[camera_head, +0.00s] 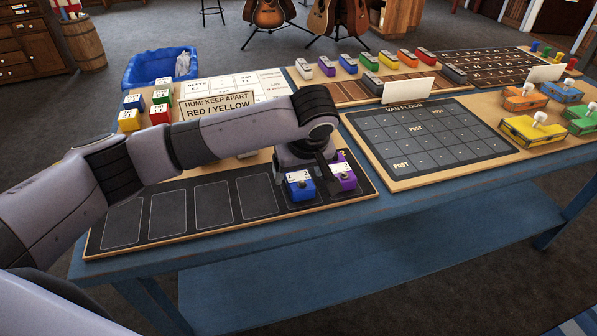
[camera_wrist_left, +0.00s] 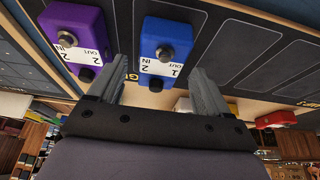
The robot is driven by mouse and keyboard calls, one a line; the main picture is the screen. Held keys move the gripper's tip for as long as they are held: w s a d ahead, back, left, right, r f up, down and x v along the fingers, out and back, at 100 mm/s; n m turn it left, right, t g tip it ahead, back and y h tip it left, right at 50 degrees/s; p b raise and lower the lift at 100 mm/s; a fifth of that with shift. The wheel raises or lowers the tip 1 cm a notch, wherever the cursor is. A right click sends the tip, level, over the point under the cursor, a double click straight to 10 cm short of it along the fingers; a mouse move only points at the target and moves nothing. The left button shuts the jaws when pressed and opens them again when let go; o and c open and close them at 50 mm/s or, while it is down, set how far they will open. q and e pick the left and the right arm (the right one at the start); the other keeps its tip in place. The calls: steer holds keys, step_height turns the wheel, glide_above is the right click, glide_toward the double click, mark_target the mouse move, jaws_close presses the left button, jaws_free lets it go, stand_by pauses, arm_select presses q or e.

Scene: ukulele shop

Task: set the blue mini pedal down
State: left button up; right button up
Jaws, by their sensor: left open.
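The blue mini pedal (camera_head: 301,186) sits upright in an outlined slot of the black board (camera_head: 180,217) at the table's front. It also shows in the left wrist view (camera_wrist_left: 166,42), with a white label and a round footswitch. A purple pedal (camera_head: 343,175) stands in the slot to its right; the wrist view shows it too (camera_wrist_left: 78,32). My left gripper (camera_wrist_left: 162,66) is open, and its fingers appear on either side of the blue pedal's labelled end. In the head view my arm partly hides the fingers and the board's back edge. My right gripper is not in view.
Several outlined slots left of the blue pedal are empty. Yellow, red, green and blue pedals stand by a "keep apart red / yellow" sign (camera_head: 217,105) behind my arm. A blue bin (camera_head: 135,73) is at the back left. A gridded board (camera_head: 425,140) lies to the right.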

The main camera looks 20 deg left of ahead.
arm_select(q)
steer(key=v, duration=1)
steer(key=shift+r+p, duration=0.3)
steer(key=shift+s+d+f, duration=0.1)
steer(key=shift+d, duration=0.05)
steer(key=s+d+f+m+h, duration=0.4)
steer(key=s+f+m+h, duration=0.15)
steer(key=s+f, duration=0.7)
steer(key=s+a+f+m+y, duration=0.1)
steer(key=s+a+f+m, duration=0.1)
steer(key=s+a+f, duration=0.4)
steer(key=s+a+f+m+y, duration=0.1)
steer(key=s+a+f+y, duration=0.1)
steer(key=s+a, duration=0.65)
steer(key=w+d+f+t+h+p, duration=0.2)
steer(key=w+d+f+t+p, duration=0.1)
steer(key=w+f+t+p, duration=0.1)
steer(key=w+t+p, duration=0.1)
steer(key=w+t, duration=0.1)
steer(key=shift+f+m+t, duration=0.3)
steer(key=shift+m+t, duration=0.05)
steer(key=shift+t, duration=0.05)
